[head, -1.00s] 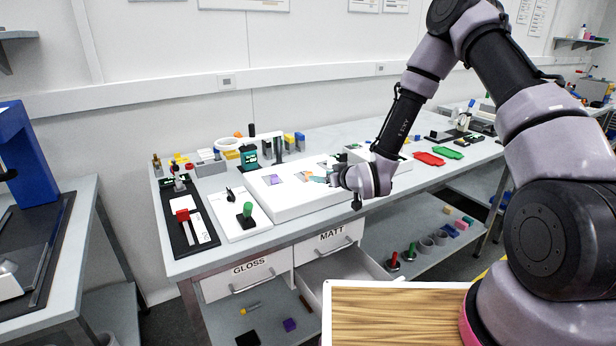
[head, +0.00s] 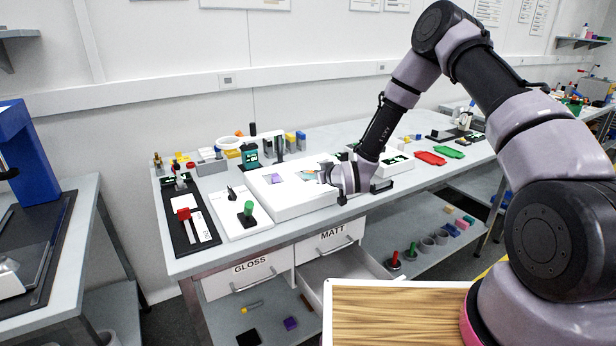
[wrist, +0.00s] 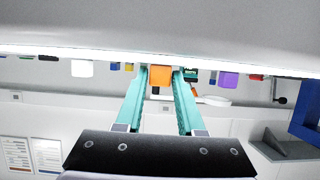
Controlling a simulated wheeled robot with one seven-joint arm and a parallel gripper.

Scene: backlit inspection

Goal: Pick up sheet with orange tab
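The orange tab (wrist: 160,75) shows in the wrist view, between the tips of my two teal fingers. The sheet it belongs to is hard to make out, seen nearly edge-on there. My gripper (wrist: 160,72) is open, with a finger on each side of the tab and a narrow gap visible. In the head view my gripper (head: 318,174) is low over the white light box (head: 290,205) on the bench, and my wrist hides part of that area. A sheet with a purple tab (head: 277,178) lies to its left; the purple tab also shows in the wrist view (wrist: 228,80).
Below the bench, the GLOSS drawer (head: 250,279) is shut and the MATT drawer (head: 345,265) stands open. Red (head: 430,158) and green trays lie right.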

